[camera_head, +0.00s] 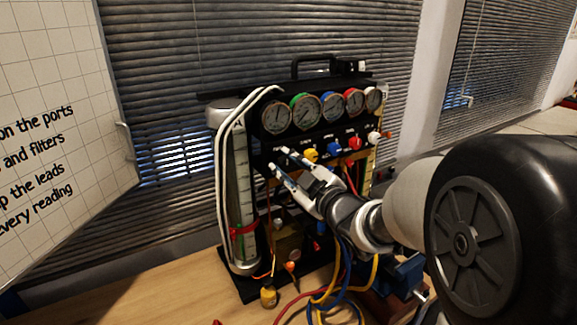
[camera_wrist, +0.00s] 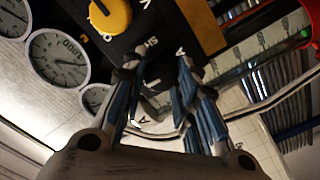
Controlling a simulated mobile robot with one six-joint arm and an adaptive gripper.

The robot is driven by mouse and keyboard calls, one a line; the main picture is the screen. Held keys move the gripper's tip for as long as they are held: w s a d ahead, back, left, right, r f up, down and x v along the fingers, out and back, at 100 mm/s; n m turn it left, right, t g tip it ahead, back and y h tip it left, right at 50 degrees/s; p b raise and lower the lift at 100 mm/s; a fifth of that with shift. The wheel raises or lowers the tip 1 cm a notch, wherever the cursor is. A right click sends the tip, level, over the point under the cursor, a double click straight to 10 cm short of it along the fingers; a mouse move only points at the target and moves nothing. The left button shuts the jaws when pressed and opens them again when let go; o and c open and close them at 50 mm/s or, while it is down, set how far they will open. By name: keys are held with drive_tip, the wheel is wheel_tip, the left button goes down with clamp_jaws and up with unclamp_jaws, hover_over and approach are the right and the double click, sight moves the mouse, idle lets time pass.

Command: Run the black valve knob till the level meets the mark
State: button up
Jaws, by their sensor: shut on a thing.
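My gripper (camera_head: 279,160) reaches in from the right to the left end of the knob row on the black panel. In the wrist view its blue-padded fingers (camera_wrist: 157,85) are shut on the black valve knob (camera_wrist: 158,72), one on each side. The knob is hard to make out in the head view, dark against the panel and partly behind the fingers. A clear upright level tube (camera_head: 242,185) with a scale stands left of the panel. A red band (camera_head: 243,230) goes around its lower part. I cannot tell where the liquid level stands.
Yellow (camera_head: 311,155), blue (camera_head: 333,147), red (camera_head: 354,143) and white (camera_head: 374,137) knobs run to the right of my gripper. Several gauges (camera_head: 305,110) sit above them. White hoses (camera_head: 222,170) loop beside the tube. Coloured leads (camera_head: 345,275) hang below my wrist onto the wooden bench.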

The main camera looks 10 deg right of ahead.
drive_tip(key=m+p, duration=0.1)
drive_tip(key=m, duration=0.2)
drive_tip(key=shift+r+m, duration=0.1)
drive_tip(key=shift+m, duration=0.3)
drive_tip(key=m+p, duration=0.1)
drive_tip(key=m, duration=0.3)
drive_tip(key=shift+m+p, duration=0.3)
drive_tip(key=m+p, duration=0.1)
drive_tip(key=m, duration=0.3)
drive_tip(key=shift+m+p, duration=0.3)
drive_tip(key=shift+p, duration=0.1)
drive_tip(key=shift+d+m+p, duration=0.1)
drive_tip(key=shift+m+p, duration=0.8)
drive_tip(key=shift+m, duration=1.3)
drive_tip(key=shift+w, duration=0.1)
drive_tip(key=o, duration=1.1)
